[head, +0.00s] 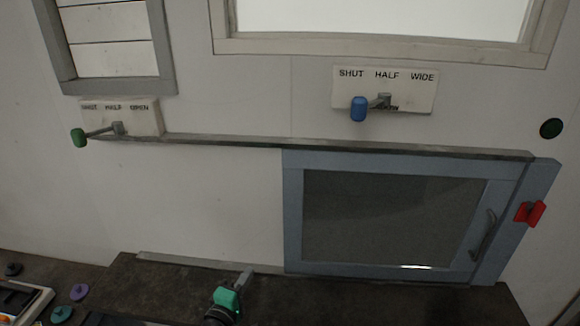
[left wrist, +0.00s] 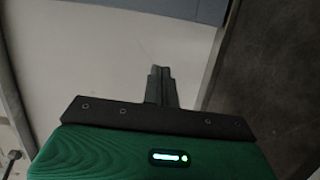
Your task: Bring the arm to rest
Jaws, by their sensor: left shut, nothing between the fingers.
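My left gripper (head: 245,277) shows at the bottom centre of the head view, above the dark worktop and in front of the lower rail. Its green body is below its grey fingers. In the left wrist view the fingers (left wrist: 160,86) are together with nothing between them, and the white wall is beyond them. The gripper appears apart from the sliding window and the levers. My right gripper is not in view.
A blue-framed sliding window (head: 293,215) with a red latch (head: 530,212) stands right. Above are a blue-knobbed lever (head: 359,108) and a green-knobbed lever (head: 78,137). Dark worktop (head: 380,300) lies below.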

